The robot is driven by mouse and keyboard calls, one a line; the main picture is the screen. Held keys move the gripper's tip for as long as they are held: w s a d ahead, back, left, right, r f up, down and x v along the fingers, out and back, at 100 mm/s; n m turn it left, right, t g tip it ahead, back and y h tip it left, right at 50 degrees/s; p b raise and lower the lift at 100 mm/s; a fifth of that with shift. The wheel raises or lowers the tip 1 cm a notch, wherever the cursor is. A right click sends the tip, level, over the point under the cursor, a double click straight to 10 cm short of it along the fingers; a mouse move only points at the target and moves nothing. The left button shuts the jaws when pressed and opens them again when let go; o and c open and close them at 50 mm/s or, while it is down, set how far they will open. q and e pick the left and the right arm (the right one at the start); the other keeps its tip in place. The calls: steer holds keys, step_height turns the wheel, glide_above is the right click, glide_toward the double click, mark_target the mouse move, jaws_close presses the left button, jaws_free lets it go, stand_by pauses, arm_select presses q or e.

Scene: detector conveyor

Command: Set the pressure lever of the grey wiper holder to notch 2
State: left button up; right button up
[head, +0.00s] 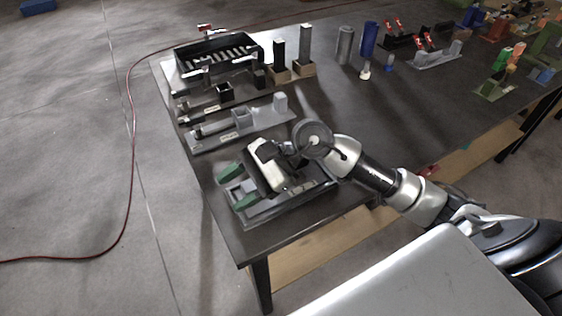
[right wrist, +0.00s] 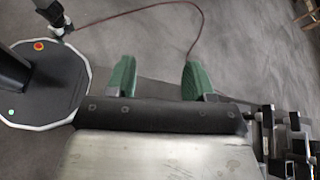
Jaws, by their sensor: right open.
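A long grey holder (head: 240,125), which I take for the wiper holder, lies on the dark table with a grey block upright at its right end. Its lever and notches are too small to read. My right gripper (head: 232,190) is in front of it, nearer the table's front edge, over a grey tray-like fixture (head: 262,215), apart from the holder. Its two green fingers are spread and empty, pointing left; they also show in the right wrist view (right wrist: 159,70). The gripper hides part of the fixture. My left gripper does not show.
A similar black holder (head: 222,97) lies behind the grey one, and a black slotted tray (head: 218,60) behind that. Dark upright blocks (head: 305,45) and cylinders (head: 368,38) stand further right. The table (head: 325,110) is clear right of the grey holder. A red cable (head: 131,130) crosses the floor.

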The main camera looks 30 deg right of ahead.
steer(key=w+d+r+m+h+p, duration=0.1)
steer(key=w+d+r+m+h, duration=0.2)
steer(key=d, duration=0.5)
steer(key=w+d+r+h, duration=0.1)
steer(key=d+r+h, duration=0.1)
steer(key=d+h, duration=0.4)
steer(key=shift+g+y, duration=0.3)
steer(key=shift+g, duration=0.1)
steer(key=x, duration=0.3)
steer(key=p+x, duration=0.1)
steer(key=x, duration=0.5)
steer(key=shift+d+f, duration=0.2)
steer(key=shift+f, duration=0.25)
jaws_close()
